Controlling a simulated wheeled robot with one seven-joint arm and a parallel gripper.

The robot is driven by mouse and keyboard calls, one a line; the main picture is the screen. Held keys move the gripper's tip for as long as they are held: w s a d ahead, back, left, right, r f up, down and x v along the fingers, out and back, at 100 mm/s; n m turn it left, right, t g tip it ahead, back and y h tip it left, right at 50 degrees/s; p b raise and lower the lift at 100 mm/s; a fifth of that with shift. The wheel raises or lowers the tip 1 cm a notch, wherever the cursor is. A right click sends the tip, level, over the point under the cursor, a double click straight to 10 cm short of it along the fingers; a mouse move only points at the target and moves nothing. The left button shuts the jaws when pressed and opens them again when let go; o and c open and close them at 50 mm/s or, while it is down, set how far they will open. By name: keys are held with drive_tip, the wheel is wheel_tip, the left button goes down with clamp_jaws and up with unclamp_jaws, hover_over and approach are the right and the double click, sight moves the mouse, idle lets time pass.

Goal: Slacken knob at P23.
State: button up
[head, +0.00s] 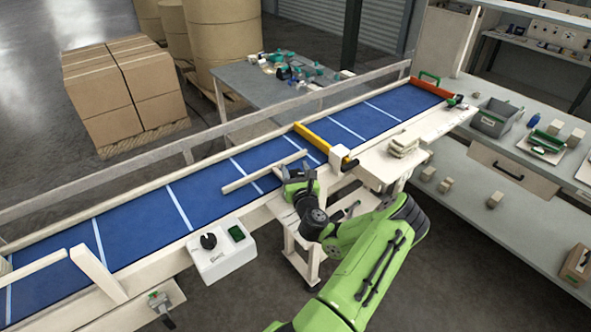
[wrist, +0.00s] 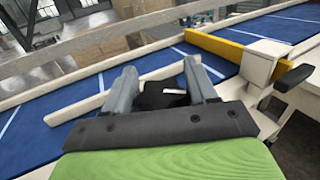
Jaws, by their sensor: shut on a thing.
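My gripper (head: 297,183) is at the near edge of the blue conveyor, by the end of a pale guide rail (head: 262,172). In the wrist view my gripper (wrist: 161,72) has its two grey fingers on either side of a black knob (wrist: 160,96) and is shut on it. The knob's lower part is hidden by the gripper body, and in the head view my gripper hides it. A second black handle (wrist: 295,77) sticks out of a white block (wrist: 262,62) to the right, beside the yellow bar (wrist: 215,48). No P23 label is readable.
The blue belt (head: 205,197) runs diagonally behind my gripper. A white control box (head: 222,257) with a black dial stands at left. Pale blocks (head: 403,145) lie on a ledge at right. A grey bin (head: 494,118) sits on the right bench.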

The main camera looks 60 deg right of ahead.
drive_tip(key=shift+n+t+y+p, duration=0.7)
drive_tip(key=shift+n+t+y, duration=0.3)
drive_tip(key=shift+t+y, duration=0.1)
drive_tip(key=n+t+y, duration=0.1)
drive_tip(key=n+t+y+b, duration=0.1)
drive_tip(key=y, duration=0.1)
drive_tip(key=n+t+y, duration=0.1)
drive_tip(key=shift+w+a+f+n+y+b, duration=0.1)
drive_tip(key=shift+a+f+n+y+b, duration=0.05)
drive_tip(key=shift+f+n+y+b, duration=0.2)
drive_tip(key=n+y+b, duration=0.2)
drive_tip(key=y, duration=0.1)
drive_tip(key=n+t+y+b, duration=0.1)
drive_tip(key=n+y+b, duration=0.1)
drive_tip(key=y, duration=0.1)
drive_tip(key=shift+a+f+y, duration=0.1)
drive_tip(key=shift+a+y, duration=0.1)
drive_tip(key=shift+y, duration=0.05)
drive_tip(key=n+y+b, duration=0.2)
drive_tip(key=y, duration=0.1)
drive_tip(key=n+y+b, duration=0.1)
drive_tip(key=shift+w+a+y, duration=0.1)
drive_tip(key=shift+a+y, duration=0.15)
drive_tip(key=shift+y, duration=0.05)
drive_tip(key=shift+a, duration=0.1)
